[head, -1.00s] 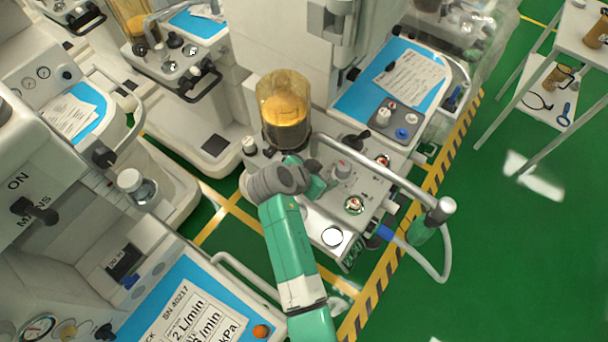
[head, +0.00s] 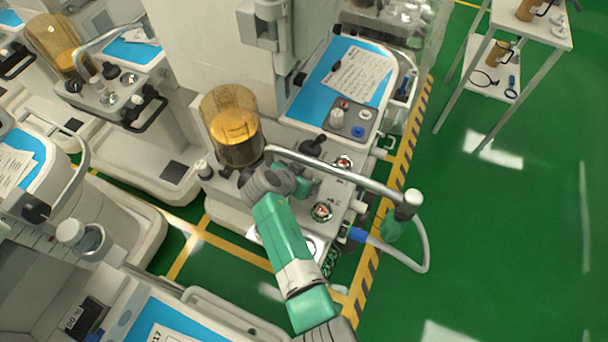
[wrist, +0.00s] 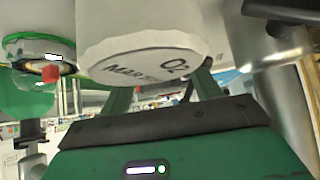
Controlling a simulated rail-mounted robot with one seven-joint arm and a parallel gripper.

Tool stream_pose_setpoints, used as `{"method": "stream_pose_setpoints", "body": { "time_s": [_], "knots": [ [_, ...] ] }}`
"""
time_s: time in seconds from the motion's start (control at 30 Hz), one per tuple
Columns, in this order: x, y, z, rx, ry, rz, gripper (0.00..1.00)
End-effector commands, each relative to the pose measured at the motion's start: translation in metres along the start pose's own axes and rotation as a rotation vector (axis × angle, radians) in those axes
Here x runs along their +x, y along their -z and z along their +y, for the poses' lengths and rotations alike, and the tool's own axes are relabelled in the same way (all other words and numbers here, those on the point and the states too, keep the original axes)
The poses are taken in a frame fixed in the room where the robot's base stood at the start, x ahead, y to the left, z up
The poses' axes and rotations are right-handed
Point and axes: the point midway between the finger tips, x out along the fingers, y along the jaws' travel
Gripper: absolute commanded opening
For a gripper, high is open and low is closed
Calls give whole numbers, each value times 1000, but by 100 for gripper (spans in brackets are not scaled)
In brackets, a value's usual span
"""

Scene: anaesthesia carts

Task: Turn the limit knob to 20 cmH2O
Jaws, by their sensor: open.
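My gripper (wrist: 165,92) is open, with two green fingers reaching up from its green body in the wrist view. A large pale knob (wrist: 140,45), with dark letters including "O2" on its face, stands in front of the finger tips and hides them. I cannot tell whether the fingers touch it or whether it is the limit knob; no pointer setting is readable.
An amber canister (head: 232,125) stands just behind my wrist. A grey bar (head: 335,170) crosses over the panel.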

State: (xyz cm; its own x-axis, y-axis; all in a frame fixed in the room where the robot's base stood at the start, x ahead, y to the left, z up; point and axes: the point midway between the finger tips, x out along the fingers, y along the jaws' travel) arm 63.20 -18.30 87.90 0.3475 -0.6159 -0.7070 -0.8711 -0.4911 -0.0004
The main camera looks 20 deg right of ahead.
Motion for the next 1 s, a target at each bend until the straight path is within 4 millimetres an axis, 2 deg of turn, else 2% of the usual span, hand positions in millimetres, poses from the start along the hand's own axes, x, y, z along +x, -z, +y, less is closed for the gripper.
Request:
{"method": "stream_pose_setpoints", "body": {
  "time_s": [0.03, 0.27, 0.63, 1.0],
  "knots": [
    [0, 0, 0, 0, 0, 0, 63],
    [0, 0, 0, 0, 0, 0, 18],
    [-2, 1, 1, -48, 48, -2, 18],
    [-3, 3, 2, -261, 263, -2, 18]
  ]
}}
